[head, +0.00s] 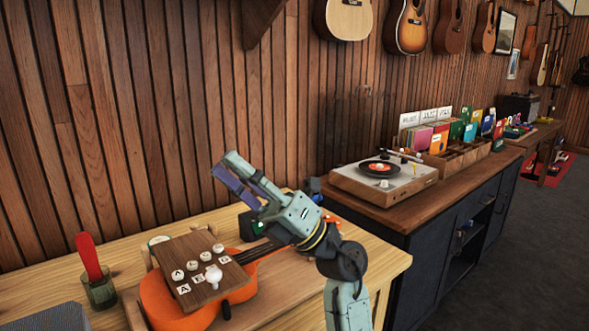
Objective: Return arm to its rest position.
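My arm rises from the bottom of the head view and bends up and left over the wooden workbench (384,262). My gripper (228,168) is at its end, raised in front of the plank wall and pointing up and left. Two fingers show, one teal and one purple, close together at this angle. I see nothing held between them, but I cannot tell how far apart they are. An orange ukulele (165,302) lies on the bench below, its neck partly hidden behind my arm.
A wooden board (222,266) with lettered labels and several white knobs rests over the ukulele. A glass (101,290) holding a red-handled tool stands left. A turntable (393,184) and record crate (470,158) occupy the dark cabinet at right. Guitars hang above.

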